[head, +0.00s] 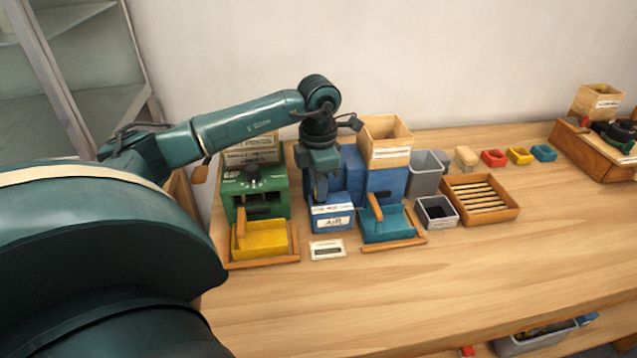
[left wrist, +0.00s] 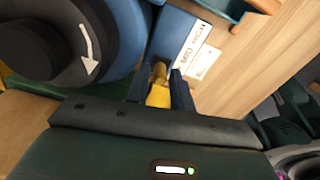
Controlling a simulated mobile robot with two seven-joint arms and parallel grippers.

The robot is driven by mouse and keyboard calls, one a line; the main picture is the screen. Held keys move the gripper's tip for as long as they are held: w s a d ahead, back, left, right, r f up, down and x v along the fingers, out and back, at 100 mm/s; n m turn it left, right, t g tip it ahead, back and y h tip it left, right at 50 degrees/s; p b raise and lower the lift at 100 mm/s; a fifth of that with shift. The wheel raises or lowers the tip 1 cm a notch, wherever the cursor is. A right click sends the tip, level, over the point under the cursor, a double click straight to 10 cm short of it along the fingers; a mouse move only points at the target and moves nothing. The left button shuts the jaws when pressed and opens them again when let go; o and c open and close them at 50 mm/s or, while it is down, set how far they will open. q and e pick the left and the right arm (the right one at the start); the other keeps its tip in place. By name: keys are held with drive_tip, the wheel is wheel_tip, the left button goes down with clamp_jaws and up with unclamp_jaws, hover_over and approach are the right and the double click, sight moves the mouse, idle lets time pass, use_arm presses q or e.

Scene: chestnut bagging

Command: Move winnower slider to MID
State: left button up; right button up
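The blue winnower (head: 386,186) stands on the table, with a wooden hopper (head: 386,140) on top and an AIR label on its front. My left gripper (head: 322,196) points down at it, just behind the label. In the left wrist view, the yellow slider knob (left wrist: 158,94) sits between the fingers of my left gripper (left wrist: 162,86), which look closed against both sides of it. A white strip (left wrist: 191,45) beside the knob reads MID and HIGH; the rest of the scale is hidden. The slider is hidden in the head view. My right gripper is not in view.
A green machine (head: 278,200) with a yellow tray (head: 262,240) stands left of the winnower. A teal tray (head: 388,224) sits in front of it. A grey bin (head: 424,178) and a slatted wooden tray (head: 508,212) lie to the right. The front table is clear.

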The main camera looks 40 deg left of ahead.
use_arm(q)
drive_tip(key=shift+f, duration=0.15)
clamp_jaws()
idle(0.4)
